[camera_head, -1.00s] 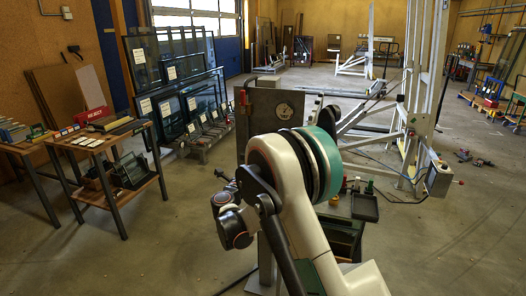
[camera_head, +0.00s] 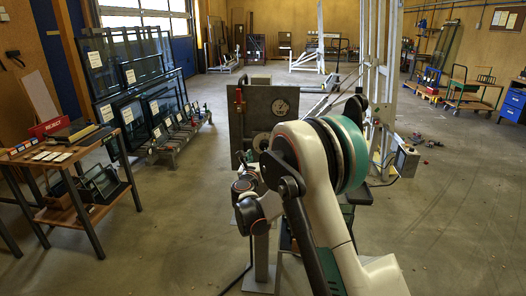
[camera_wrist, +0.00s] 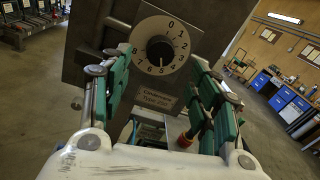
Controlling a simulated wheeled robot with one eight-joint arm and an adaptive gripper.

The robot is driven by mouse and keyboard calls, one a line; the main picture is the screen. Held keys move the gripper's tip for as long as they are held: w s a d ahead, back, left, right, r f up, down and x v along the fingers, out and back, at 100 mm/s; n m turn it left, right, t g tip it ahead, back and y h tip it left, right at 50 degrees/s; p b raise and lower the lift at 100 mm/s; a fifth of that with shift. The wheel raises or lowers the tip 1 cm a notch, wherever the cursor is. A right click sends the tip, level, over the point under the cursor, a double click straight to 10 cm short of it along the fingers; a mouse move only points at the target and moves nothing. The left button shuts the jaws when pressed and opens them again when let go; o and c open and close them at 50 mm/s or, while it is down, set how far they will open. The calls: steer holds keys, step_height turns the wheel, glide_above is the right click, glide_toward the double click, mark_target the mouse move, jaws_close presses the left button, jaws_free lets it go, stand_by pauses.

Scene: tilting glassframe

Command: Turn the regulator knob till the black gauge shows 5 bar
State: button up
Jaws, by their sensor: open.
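In the wrist view, a black knob (camera_wrist: 160,49) sits at the centre of a white numbered dial (camera_wrist: 147,30). A pale mark on the knob points down, towards the 5. My gripper (camera_wrist: 160,75) is open and empty, its green-padded fingers on either side of the dial's lower part. I cannot tell their distance from the knob; no contact shows.
A small label (camera_wrist: 157,104) is on the panel below the dial. A red-handled part (camera_head: 239,97) is at the panel's left edge. A table (camera_head: 75,160) and glass-frame racks (camera_head: 150,95) stand left. A white frame (camera_head: 380,75) and grey box (camera_head: 405,160) stand right.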

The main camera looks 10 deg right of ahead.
steer(key=b+x, duration=0.2)
steer(key=x, duration=0.6)
steer(key=c, duration=1.1)
